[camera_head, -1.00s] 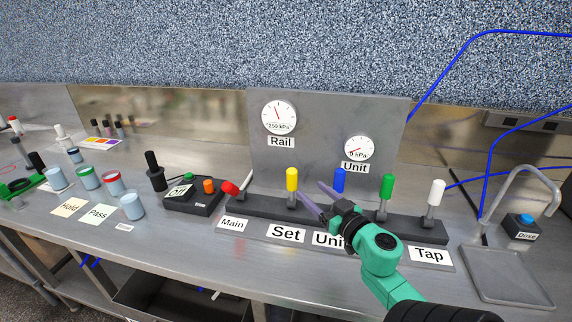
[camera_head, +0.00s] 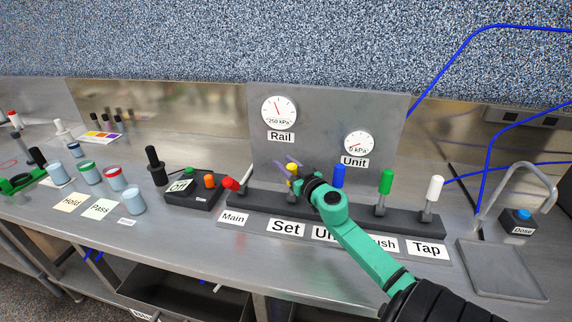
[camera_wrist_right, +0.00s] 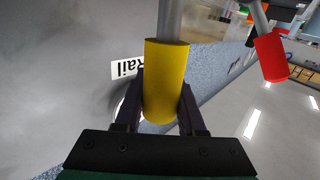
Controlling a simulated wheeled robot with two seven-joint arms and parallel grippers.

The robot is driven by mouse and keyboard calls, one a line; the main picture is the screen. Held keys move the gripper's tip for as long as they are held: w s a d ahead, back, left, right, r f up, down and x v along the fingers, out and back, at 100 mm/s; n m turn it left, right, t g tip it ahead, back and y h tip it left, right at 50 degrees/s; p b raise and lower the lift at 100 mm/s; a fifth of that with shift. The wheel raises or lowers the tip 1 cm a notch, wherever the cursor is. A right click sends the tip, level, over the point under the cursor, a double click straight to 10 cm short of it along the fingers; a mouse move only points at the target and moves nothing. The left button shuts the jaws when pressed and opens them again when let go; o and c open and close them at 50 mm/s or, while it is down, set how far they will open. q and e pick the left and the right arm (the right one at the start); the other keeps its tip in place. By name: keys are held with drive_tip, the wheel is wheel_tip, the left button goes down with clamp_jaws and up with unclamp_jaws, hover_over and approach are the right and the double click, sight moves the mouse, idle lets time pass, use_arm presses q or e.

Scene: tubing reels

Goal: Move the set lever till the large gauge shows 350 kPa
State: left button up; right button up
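The set lever has a yellow handle (camera_head: 290,168) and stands behind the "Set" label (camera_head: 286,227). In the right wrist view the yellow handle (camera_wrist_right: 165,80) lies between the two dark fingers of my right gripper (camera_wrist_right: 163,95), which sit close against both its sides. In the head view my right gripper (camera_head: 289,163) is at the top of this lever and partly hides it. The large gauge (camera_head: 279,112), marked "Rail", reads 250 kPa. My left gripper is not in view.
A red lever (camera_head: 230,184) leans at the left of the block. Blue (camera_head: 338,176), green (camera_head: 386,181) and white (camera_head: 435,188) levers stand to the right. The small gauge (camera_head: 358,143) reads 0 kPa. A box marked "Off" (camera_head: 193,191) sits left of the levers.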

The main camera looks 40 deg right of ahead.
clamp_jaws()
idle(1.1)
